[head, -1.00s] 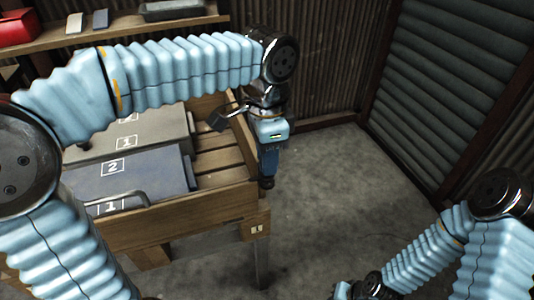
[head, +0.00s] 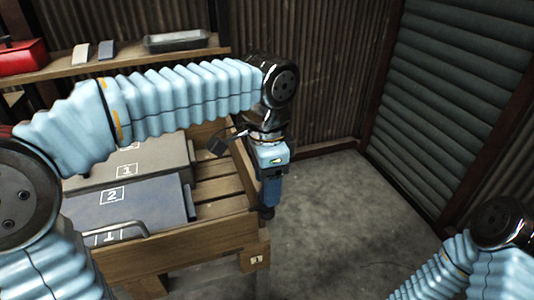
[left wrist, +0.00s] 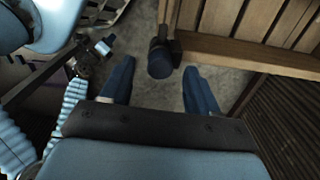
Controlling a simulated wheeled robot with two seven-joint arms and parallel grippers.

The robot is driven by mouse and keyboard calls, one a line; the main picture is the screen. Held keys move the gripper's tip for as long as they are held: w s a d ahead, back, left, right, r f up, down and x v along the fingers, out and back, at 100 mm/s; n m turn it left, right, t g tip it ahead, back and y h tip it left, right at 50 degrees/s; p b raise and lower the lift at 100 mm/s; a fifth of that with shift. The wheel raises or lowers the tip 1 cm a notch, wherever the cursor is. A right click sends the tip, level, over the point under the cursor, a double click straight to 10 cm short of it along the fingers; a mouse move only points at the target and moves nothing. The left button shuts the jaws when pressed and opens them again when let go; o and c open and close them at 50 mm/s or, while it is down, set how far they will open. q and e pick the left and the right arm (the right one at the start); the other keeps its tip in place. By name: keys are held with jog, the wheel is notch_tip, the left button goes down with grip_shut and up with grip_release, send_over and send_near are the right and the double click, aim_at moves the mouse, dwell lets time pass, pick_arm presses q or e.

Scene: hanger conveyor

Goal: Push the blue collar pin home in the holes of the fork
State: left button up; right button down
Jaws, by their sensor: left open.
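A dark blue round-headed cylinder (left wrist: 160,60), which looks like the collar pin, stands at the outer side of the wooden crate in the left wrist view. A dark bracket (left wrist: 176,48) beside it, against the wood, may be the fork; its holes and the pin's depth are hidden. My left gripper (left wrist: 158,68) is open, its two blue fingers apart on either side of the cylinder's head in the picture. I cannot tell whether they touch it. In the head view my left gripper (head: 270,190) points down at the crate's right corner. My right gripper (left wrist: 104,46) seems to show, small, in the left wrist view.
The wooden crate (head: 190,238) holds grey numbered cases (head: 125,205). The concrete floor (head: 345,220) to the right is clear.

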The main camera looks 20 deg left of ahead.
pick_arm(q)
notch_tip(320, 180, up, 12)
jog(key=p, duration=0.2)
dwell(0.4)
